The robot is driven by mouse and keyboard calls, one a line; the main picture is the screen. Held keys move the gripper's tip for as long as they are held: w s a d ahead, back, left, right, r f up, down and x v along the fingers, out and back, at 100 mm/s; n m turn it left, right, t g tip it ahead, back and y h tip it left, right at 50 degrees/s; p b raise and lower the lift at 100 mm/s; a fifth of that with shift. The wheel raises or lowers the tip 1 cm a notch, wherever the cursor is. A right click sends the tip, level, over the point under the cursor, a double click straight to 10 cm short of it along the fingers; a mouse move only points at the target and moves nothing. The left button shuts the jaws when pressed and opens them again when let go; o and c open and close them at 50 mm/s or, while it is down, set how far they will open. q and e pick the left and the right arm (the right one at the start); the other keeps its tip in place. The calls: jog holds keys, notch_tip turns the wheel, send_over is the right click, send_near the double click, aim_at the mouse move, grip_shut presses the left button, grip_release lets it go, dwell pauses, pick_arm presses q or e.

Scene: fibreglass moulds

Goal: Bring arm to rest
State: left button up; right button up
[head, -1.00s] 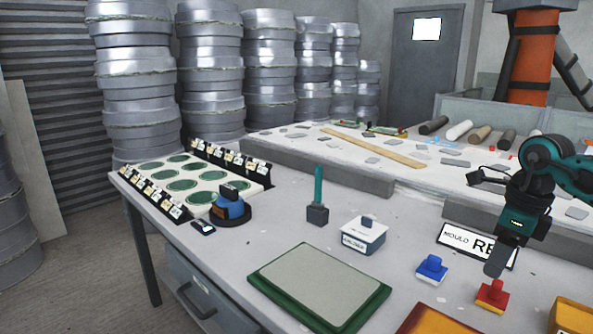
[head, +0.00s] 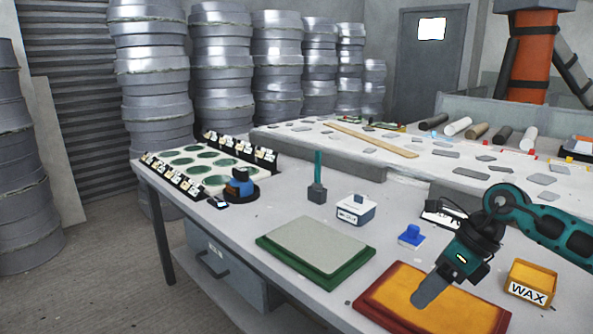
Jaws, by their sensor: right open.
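My right arm comes in from the right edge in the head view. Its gripper (head: 424,294) is open and points down and to the left over the orange tray with a dark red rim (head: 385,318). The fingers show nearly edge-on, and nothing shows held in them. I cannot tell whether the fingertips touch the tray. The red-based stamp does not show; the gripper and wrist cover the area right of the blue stamp (head: 411,236). My left gripper is not in view.
On the grey table stand a green-rimmed grey pad (head: 316,250), a white box (head: 356,209), a dark block with a teal handle (head: 317,190) and a yellow WAX box (head: 530,283). A label plate (head: 436,213) is partly behind my wrist. Drum stacks (head: 155,80) stand behind.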

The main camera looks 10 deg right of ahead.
jog(key=s+a+m+t+y+p, duration=0.1)
jog(key=s+a+m+t+y, duration=0.15)
jog(key=a+m+y, duration=0.55)
jog(key=s+a+m+t+y, duration=0.1)
jog(key=a+m+t+y, duration=0.35)
jog(key=a, duration=0.85)
jog(key=s+d+f+m+t+h, duration=0.1)
jog(key=s+d+f+m+h, duration=0.2)
jog(key=f+m, duration=0.4)
jog(key=s+d+f+m+t+h+p, duration=0.1)
jog(key=s+d+f+m+h, duration=0.3)
jog(key=m, duration=0.8)
jog(key=s+d+f+m+t+h+p, duration=0.1)
jog(key=s+d+f+m+h, duration=0.2)
jog(key=s+f+m+h, duration=0.4)
notch_tip(320, 180, down, 3)
jog(key=m+h, duration=0.2)
jog(key=m, duration=0.1)
jog(key=shift+d, duration=0.25)
jog(key=shift+s+f+h, duration=0.15)
jog(key=shift+h, duration=0.1)
jog(key=shift+c, duration=0.4)
